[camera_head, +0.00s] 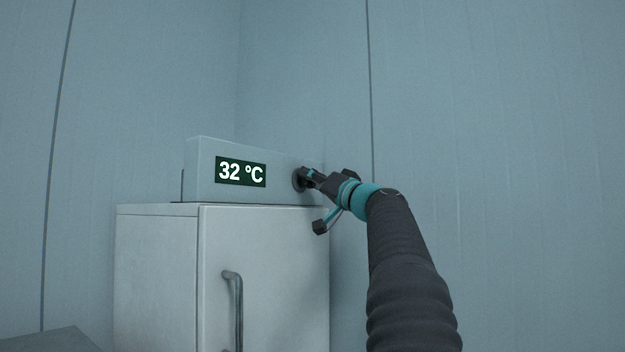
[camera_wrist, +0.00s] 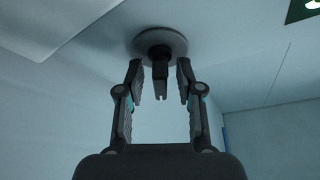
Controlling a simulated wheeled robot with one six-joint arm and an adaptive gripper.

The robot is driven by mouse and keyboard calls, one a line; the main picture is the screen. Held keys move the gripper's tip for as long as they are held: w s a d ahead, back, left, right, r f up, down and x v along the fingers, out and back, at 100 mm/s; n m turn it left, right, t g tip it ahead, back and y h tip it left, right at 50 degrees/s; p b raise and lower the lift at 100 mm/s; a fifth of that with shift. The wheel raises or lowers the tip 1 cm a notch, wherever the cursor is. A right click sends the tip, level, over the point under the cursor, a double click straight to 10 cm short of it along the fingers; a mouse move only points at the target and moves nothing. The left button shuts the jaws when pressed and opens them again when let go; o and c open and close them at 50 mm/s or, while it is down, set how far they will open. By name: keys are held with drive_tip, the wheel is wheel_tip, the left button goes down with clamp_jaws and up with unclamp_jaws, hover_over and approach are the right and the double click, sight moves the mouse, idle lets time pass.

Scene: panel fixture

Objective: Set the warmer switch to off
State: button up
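The warmer's control box (camera_head: 205,183) sits on top of a white cabinet and its display (camera_head: 240,172) reads 32 °C. The switch is a dark round knob (camera_head: 298,180) at the right end of the box's front. In the wrist view the switch (camera_wrist: 160,50) shows a round grey base with a dark grip bar sticking out. My gripper (camera_wrist: 158,75) is open, with one finger on each side of the bar and a visible gap to it. In the head view my gripper (camera_head: 311,178) is at the knob and partly covers it. Any switch markings are not readable.
The white cabinet (camera_head: 160,270) below has a vertical grey bar handle (camera_head: 237,305) on its door. Plain panel walls stand behind and to the right. A grey surface (camera_head: 50,341) shows at the lower left. The space right of the cabinet looks free apart from my arm.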

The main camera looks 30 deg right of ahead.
clamp_jaws()
drive_tip(key=shift+f+n+b, duration=0.15)
drive_tip(key=shift+n+b, duration=0.15)
drive_tip(key=shift+b, duration=0.1)
drive_tip(key=shift+n+y+b, duration=0.3)
drive_tip(key=shift+y, duration=0.1)
drive_tip(key=shift+f+n+y+b, duration=0.1)
drive_tip(key=shift+n+y+b, duration=0.3)
drive_tip(key=shift+n+b, duration=0.4)
drive_tip(key=shift+r+n+y+b, duration=0.1)
drive_tip(key=shift+n+y+b, duration=0.2)
drive_tip(key=shift+n+y, duration=0.7)
drive_tip(key=shift+r+n+y+b, duration=0.1)
drive_tip(key=shift+n+y+b, duration=0.25)
drive_tip(key=shift+n, duration=1.55)
drive_tip(key=shift+o, duration=1)
unclamp_jaws()
drive_tip(key=shift+g+y, duration=0.25)
drive_tip(key=shift+g, duration=0.05)
